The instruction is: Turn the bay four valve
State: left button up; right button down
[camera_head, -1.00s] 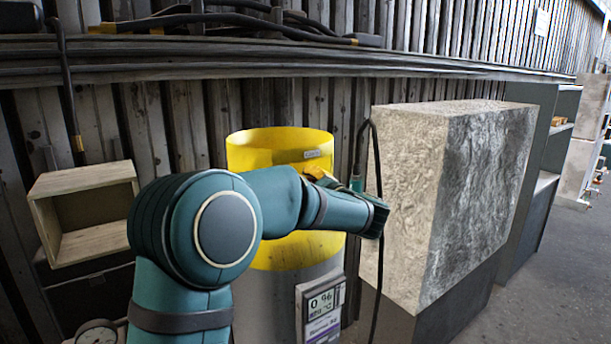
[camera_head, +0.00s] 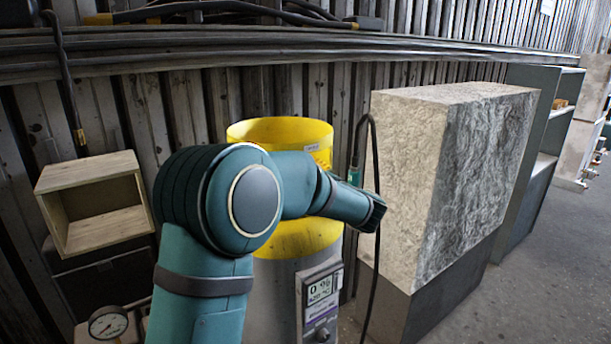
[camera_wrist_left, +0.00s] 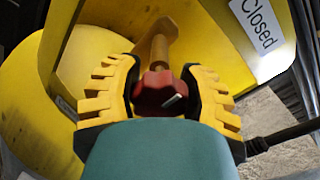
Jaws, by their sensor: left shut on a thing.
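A red valve knob (camera_wrist_left: 152,88) sits on a yellow-brown stem (camera_wrist_left: 157,45) in the left wrist view. My left gripper (camera_wrist_left: 158,87) has its yellow ridged fingers on both sides of the knob and is shut on it. A white label reading "Closed" (camera_wrist_left: 258,22) is on the yellow housing beside it. In the head view the yellow housing (camera_head: 300,238) stands behind my left arm. The arm hides the knob and the gripper fingers there. My right gripper is in neither view.
A display (camera_head: 320,295) reading 0 % is below the yellow housing. A dark cable (camera_head: 374,290) hangs beside a large stone block (camera_head: 410,190) at right. An open wooden box (camera_head: 95,203) and a round gauge (camera_head: 108,322) are at left.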

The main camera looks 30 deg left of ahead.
pick_arm(q)
jog(key=shift+d+f, duration=0.15)
jog(key=shift+f, duration=0.15)
jog(key=o, duration=0.9)
jog(key=shift+c, duration=0.2)
jog(key=o, duration=0.4)
jog(key=shift+r, duration=0.2)
jog(key=v, duration=1.2)
jog(key=shift+s, duration=0.1)
